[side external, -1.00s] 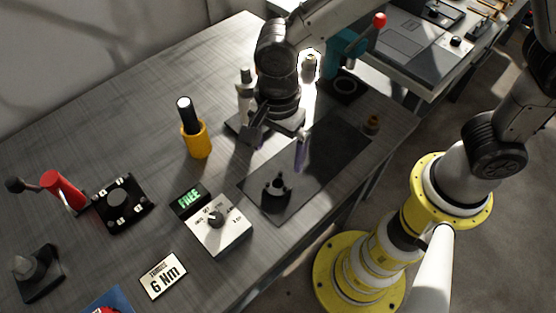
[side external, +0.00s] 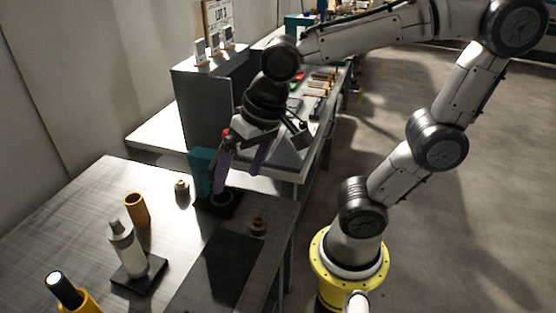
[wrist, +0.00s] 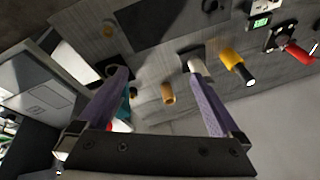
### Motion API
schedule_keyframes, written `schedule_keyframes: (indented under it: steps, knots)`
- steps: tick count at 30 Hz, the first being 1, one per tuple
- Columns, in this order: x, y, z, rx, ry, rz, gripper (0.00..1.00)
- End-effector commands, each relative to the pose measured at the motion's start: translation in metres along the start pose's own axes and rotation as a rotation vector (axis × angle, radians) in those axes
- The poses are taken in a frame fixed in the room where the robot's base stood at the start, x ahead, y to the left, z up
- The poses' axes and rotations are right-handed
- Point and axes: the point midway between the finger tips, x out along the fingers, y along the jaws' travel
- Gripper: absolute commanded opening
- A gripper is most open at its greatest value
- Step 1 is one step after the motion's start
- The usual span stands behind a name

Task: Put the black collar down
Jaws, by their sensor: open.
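My gripper (side external: 234,183) is up in the air over the far end of the bench, by the teal press (side external: 201,172). Its purple fingers are wide apart with nothing held between them, as the wrist view (wrist: 158,95) also shows.
The press's black base (side external: 222,203) is below my gripper. A grey cabinet (side external: 205,105) rises behind. The mat (side external: 220,270) has free room.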

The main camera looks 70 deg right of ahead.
Motion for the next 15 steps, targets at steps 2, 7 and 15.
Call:
schedule_keyframes:
  steps: [2,7,15]
  knots:
    - [-0.013,0.023,0.007,-0.112,0.057,-0.004,1.00]
    - [-0.025,0.052,0.023,-0.324,0.136,0.018,1.00]
    - [-0.027,0.064,0.031,-0.430,0.166,0.037,1.00]
